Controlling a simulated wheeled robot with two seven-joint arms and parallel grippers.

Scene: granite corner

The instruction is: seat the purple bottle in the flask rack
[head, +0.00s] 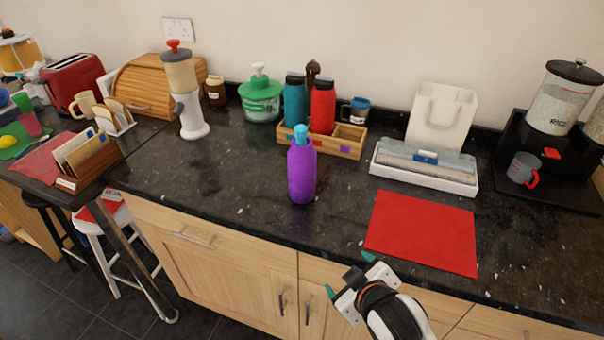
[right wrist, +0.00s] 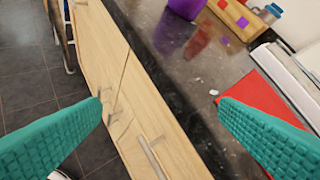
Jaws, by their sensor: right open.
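The purple bottle (head: 301,172) with a light blue cap stands upright on the dark counter, in front of the wooden flask rack (head: 343,150). Its lower part also shows at the top of the right wrist view (right wrist: 186,8). The rack holds a teal flask (head: 295,103) and a red flask (head: 322,106); its right part looks empty. A purple patch marks the rack's front. My right gripper (head: 349,274) is open and empty, in front of the counter's edge and to the lower right of the bottle. Its teal fingers (right wrist: 160,105) are wide apart in the right wrist view. My left gripper is not in view.
A red mat (head: 423,232) lies right of the bottle, with a white box (head: 424,172) of rolls or wrap behind it. A blue mug (head: 356,110) stands behind the rack. A grinder-like appliance (head: 184,92) stands at left. Counter around the bottle is clear.

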